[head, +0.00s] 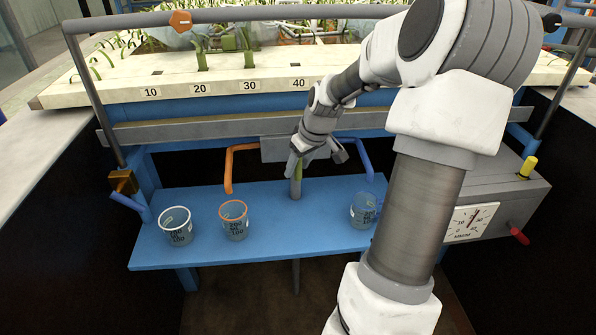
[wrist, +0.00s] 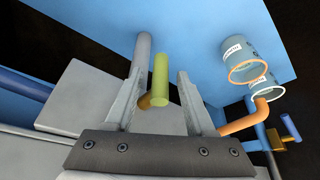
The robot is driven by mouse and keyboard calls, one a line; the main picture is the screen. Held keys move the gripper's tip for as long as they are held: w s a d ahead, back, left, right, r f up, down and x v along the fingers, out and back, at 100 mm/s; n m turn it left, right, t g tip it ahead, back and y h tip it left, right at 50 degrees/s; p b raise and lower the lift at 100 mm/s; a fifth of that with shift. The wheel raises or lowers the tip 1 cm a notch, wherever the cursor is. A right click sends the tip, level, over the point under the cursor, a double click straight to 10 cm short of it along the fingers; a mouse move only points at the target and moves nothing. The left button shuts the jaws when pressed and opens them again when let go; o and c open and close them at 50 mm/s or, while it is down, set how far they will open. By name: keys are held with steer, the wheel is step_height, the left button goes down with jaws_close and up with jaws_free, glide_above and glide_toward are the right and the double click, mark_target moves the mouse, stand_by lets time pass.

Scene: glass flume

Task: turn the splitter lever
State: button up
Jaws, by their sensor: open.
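The splitter is a grey box (head: 272,150) under the flume's front rail. Its lever is a short yellow-green handle (wrist: 161,80) on a brass pivot (wrist: 146,102); in the head view the handle (head: 291,165) shows just below my gripper. My gripper (wrist: 160,72) is open, with one finger on each side of the handle. Gaps show on both sides in the wrist view, so I see no grip on it. An orange outlet pipe (head: 229,168) bends down at the left and a blue one (head: 364,158) at the right. My gripper partly hides the box.
On the blue shelf (head: 300,215) stand a white-rimmed beaker (head: 177,228), an orange-rimmed beaker (head: 234,222) and a blue beaker (head: 361,212), partly behind my arm. A grey upright post (head: 296,188) stands under the splitter. A gauge box (head: 472,222) is at the right.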

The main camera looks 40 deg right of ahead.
steer(key=shift+w+f, duration=0.1)
steer(key=shift+f, duration=0.1)
jaws_close()
steer(key=shift+a+r+p, duration=0.1)
steer(key=shift+r+p, duration=0.05)
steer(key=shift+p, duration=0.55)
steer(key=shift+r+y+p, duration=0.1)
steer(key=shift+y+p, duration=0.2)
steer(key=shift+p, duration=0.15)
steer(key=t+y+p, duration=0.1)
steer(key=p, duration=0.2)
steer(key=shift+a, duration=0.1)
steer(key=y+p, duration=0.1)
steer(key=t+y+p, duration=0.1)
steer(key=shift+w+a+m+t+y, duration=0.15)
steer(key=shift+m+t+y, duration=0.15)
steer(key=shift+m, duration=0.1)
steer(key=shift+w+a+t+y+p, duration=0.1)
steer(key=shift+t+y+p, duration=0.35)
steer(key=shift+t+y, duration=0.2)
